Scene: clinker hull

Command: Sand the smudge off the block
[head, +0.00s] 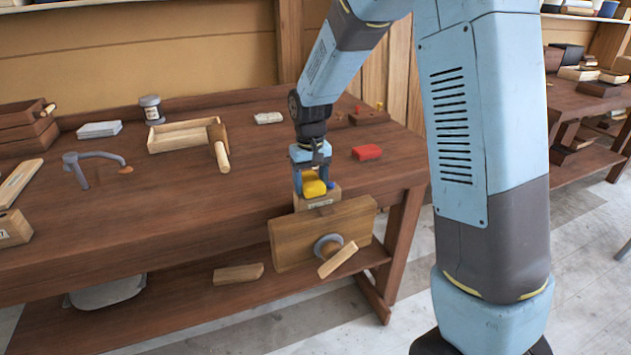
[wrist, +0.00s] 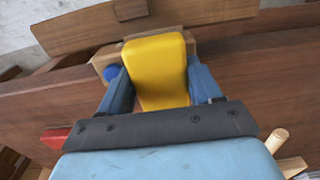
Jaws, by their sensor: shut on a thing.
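A pale wooden block (head: 318,202) sits at the vise (head: 292,238) on the bench's front edge. It also shows in the wrist view (wrist: 103,60), mostly hidden under a yellow sanding block (head: 314,188). My gripper (head: 314,180) is shut on the yellow sanding block, with one blue finger on each side. In the wrist view the yellow sanding block (wrist: 158,70) lies over the wooden block; I cannot tell whether they touch.
A red block (head: 366,152) lies on the bench right of my gripper. A mallet (head: 219,150) leans at an open wooden tray (head: 180,140) to the left. A grey holdfast (head: 78,168) stands farther left. The vise handle (head: 338,260) juts out in front.

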